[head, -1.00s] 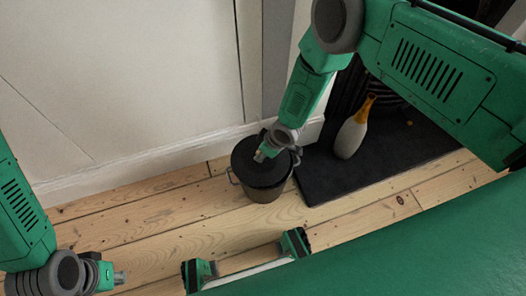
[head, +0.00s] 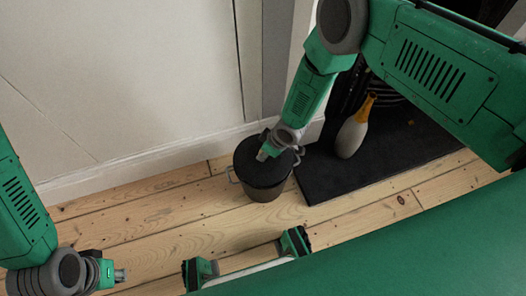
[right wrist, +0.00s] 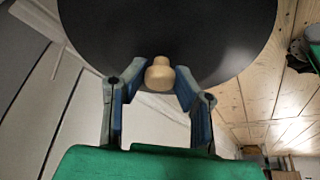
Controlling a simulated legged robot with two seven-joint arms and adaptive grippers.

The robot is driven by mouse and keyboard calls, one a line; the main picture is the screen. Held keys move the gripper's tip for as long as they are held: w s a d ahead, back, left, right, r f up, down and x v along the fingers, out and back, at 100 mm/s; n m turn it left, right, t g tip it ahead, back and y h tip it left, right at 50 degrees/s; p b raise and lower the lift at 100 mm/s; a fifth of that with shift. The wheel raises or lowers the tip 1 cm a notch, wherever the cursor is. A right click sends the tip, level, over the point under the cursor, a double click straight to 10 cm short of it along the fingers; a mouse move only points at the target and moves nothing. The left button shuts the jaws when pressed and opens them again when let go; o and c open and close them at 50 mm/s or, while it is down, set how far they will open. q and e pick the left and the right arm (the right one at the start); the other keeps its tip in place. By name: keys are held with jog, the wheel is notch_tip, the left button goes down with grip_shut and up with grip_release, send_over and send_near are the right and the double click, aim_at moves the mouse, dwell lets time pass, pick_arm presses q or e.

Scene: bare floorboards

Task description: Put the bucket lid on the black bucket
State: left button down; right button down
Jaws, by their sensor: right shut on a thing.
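The black bucket (head: 264,194) stands upright on the floorboards by the wall, its side handles showing. The dark round lid (head: 258,172) lies over its mouth in the head view; I cannot tell whether its rim touches all round. My right gripper (head: 264,154) is above the lid. In the right wrist view, my right gripper (right wrist: 158,72) is shut on the lid's pale wooden knob (right wrist: 160,76), with the lid's dark face (right wrist: 165,35) filling the top. My left gripper (head: 121,275) is low at the left, away from the bucket; its jaws are too small to read.
A black slab (head: 385,160) lies right of the bucket, with a white and yellow bottle-like vase (head: 350,137) on it. The white wall (head: 120,90) rises close behind the bucket. Bare floorboards (head: 190,225) are clear in front and left.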

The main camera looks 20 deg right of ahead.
jog(key=shift+f, duration=0.15)
jog(key=shift+a+f, duration=0.1)
jog(key=shift+f, duration=0.05)
jog(key=c, duration=1.2)
grip_release()
jog(key=shift+r+p, duration=2.75)
jog(key=shift+r, duration=0.8)
jog(key=shift+f, duration=0.1)
